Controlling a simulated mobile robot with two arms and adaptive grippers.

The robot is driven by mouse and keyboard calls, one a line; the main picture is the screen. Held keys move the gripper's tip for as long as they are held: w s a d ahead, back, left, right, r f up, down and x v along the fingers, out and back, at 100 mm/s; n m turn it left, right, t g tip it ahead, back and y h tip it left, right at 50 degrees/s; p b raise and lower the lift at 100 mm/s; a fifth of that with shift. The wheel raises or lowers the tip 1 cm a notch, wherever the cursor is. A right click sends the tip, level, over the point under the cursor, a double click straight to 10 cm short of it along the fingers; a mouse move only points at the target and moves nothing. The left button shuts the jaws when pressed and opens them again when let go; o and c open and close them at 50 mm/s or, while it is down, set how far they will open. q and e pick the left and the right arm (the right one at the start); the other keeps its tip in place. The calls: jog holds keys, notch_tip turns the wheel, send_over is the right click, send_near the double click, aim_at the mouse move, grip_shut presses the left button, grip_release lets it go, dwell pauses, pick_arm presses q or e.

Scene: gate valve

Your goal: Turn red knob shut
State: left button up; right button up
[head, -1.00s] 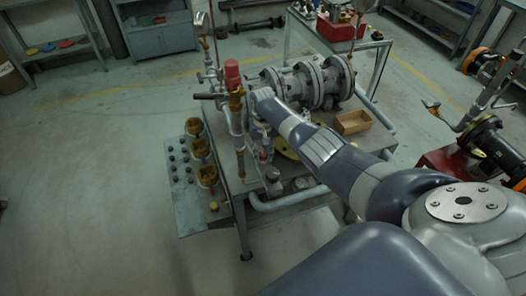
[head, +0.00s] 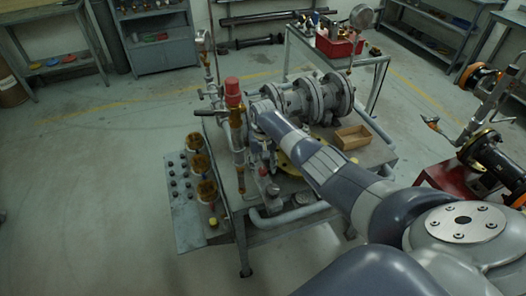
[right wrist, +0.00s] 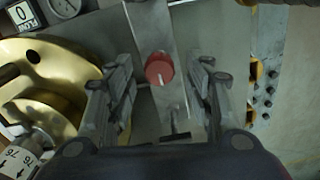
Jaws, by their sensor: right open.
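The red knob (right wrist: 158,68) is round with a pale pointer mark and sits on a grey plate in the right wrist view. A small red spot below my arm in the head view (head: 263,171) may be this knob. My right gripper (right wrist: 163,73) is open, with one finger on each side of the knob and visible gaps between. I cannot tell how far the fingertips are above it. In the head view my right gripper is mostly hidden among the pipework. My left gripper is not in view.
A large brass wheel (right wrist: 45,85) and a gauge (right wrist: 65,6) lie left of the knob. A red-capped pipe (head: 233,92), flanged valve body (head: 315,98) and wooden box (head: 353,137) stand on the bench. A button panel (head: 181,200) hangs at its left edge.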

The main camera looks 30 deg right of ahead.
aim_at(263, 169)
notch_tip(263, 169, up, 11)
dwell(0.3)
jog(key=shift+f, duration=0.1)
dwell(0.4)
